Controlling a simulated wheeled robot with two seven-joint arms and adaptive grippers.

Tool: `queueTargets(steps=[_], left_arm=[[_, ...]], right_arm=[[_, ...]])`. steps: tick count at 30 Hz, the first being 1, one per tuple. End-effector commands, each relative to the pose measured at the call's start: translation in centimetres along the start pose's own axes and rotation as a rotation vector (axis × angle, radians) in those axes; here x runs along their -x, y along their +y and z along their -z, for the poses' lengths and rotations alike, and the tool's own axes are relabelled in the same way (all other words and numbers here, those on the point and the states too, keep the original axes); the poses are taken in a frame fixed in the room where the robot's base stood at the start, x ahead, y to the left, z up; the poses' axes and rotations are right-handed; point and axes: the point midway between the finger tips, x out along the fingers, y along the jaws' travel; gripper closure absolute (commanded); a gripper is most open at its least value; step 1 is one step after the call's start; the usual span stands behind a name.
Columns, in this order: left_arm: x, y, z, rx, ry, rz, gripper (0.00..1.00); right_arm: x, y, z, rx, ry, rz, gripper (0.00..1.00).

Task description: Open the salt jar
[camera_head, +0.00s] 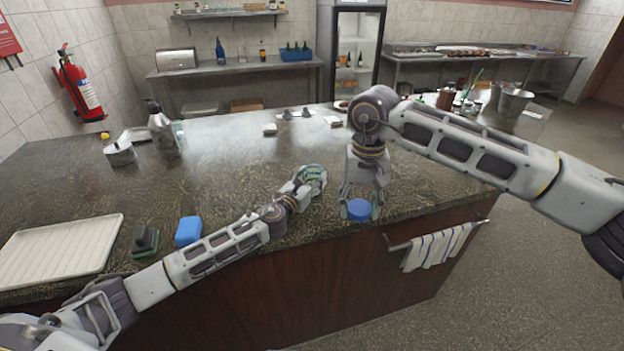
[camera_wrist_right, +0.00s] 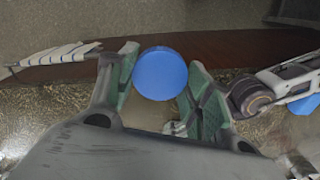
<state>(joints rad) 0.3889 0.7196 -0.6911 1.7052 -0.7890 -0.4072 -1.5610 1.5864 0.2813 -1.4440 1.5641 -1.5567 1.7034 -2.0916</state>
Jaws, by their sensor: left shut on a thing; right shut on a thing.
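A round blue lid (camera_head: 359,210) sits between the fingertips of my right gripper (camera_head: 358,205), which points down at the counter's front edge. In the right wrist view, the lid (camera_wrist_right: 160,73) shows as a plain blue disc with a green-padded finger on each side. My left gripper (camera_head: 314,178) is low over the counter, to the left of the lid and apart from it, and shut. The salt jar's body is not clearly visible; what the left gripper holds is mostly hidden by its fingers.
On the counter's left are a pale tray (camera_head: 60,252), a dark green-based block (camera_head: 145,240) and a blue block (camera_head: 188,231). A metal pot (camera_head: 120,153) and a grey bottle (camera_head: 161,130) stand further back. A striped towel (camera_head: 438,247) hangs on the front rail.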

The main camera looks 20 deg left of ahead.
Motion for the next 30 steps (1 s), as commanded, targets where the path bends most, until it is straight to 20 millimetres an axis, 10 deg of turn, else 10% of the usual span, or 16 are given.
queueTargets(steps=[4, 5, 9, 30], left_arm=[[0.0, 0.0, 0.3, 0.0, -0.001, 0.0, 1.0], [0.0, 0.0, 0.3, 0.0, 0.0, 0.0, 0.4], [0.0, 0.0, 0.3, 0.0, 0.0, 0.0, 0.22], [1.1, 0.0, 0.1, -0.001, 0.002, 0.001, 0.22]], right_arm=[[-0.2, 0.0, 0.0, 0.0, 0.0, 0.0, 0.79], [-0.2, 0.0, 0.0, 0.0, 0.0, 0.0, 0.79], [-0.2, 0.0, 0.0, 0.0, 0.0, 0.0, 0.79], [-0.1, 0.0, 0.0, 0.0, 0.0, 0.0, 0.79]])
